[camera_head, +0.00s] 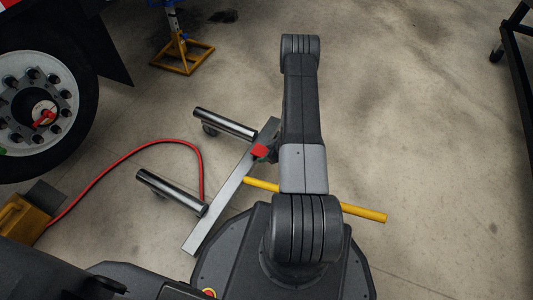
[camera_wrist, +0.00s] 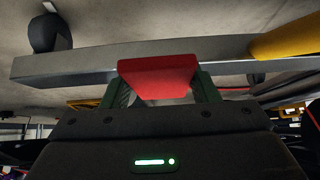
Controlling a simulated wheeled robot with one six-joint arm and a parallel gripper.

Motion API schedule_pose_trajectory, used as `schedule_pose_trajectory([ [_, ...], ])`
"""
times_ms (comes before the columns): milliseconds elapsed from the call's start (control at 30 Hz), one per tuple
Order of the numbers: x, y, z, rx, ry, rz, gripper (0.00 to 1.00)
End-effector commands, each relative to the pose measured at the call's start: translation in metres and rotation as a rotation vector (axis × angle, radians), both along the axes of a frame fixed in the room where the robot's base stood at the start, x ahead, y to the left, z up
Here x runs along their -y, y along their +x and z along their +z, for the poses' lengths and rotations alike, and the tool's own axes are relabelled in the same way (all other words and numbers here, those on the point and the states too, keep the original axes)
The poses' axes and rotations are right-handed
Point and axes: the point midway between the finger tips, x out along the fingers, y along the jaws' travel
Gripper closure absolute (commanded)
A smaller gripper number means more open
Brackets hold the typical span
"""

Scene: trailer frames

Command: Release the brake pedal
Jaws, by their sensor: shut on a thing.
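The red brake pedal (camera_head: 260,151) sits on the grey crossbar of a wheel dolly (camera_head: 232,187) in the head view. In the wrist view the red pedal (camera_wrist: 158,72) is in the middle, in front of the grey bar (camera_wrist: 65,65). My gripper (camera_wrist: 160,88) has one green finger on each side of the pedal and is shut on it. In the head view my arm hides most of my gripper.
Two steel rollers (camera_head: 225,123) reach left from the dolly. A yellow handle (camera_head: 358,212) passes under my arm. A red hose (camera_head: 122,160) curves to a yellow box (camera_head: 17,220). A truck wheel (camera_head: 62,92) and a yellow-based stand (camera_head: 183,60) are further back.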

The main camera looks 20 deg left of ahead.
Motion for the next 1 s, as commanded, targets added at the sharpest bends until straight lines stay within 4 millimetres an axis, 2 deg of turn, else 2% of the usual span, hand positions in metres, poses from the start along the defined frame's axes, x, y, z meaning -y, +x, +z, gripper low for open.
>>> schedule_pose_trajectory([
  [33,-0.0006,-0.0065,-0.0001,-0.014,-0.018,0.008,0.87],
  [567,-0.0013,-0.0071,0.0,-0.022,-0.052,0.008,0.87],
  [600,-0.0013,-0.0071,0.0,-0.022,-0.052,0.008,0.44],
  [700,-0.0013,-0.0063,0.0003,-0.021,-0.051,0.007,0.24],
  [1000,-0.0006,-0.0028,0.0028,-0.014,-0.048,0.002,0.24],
])
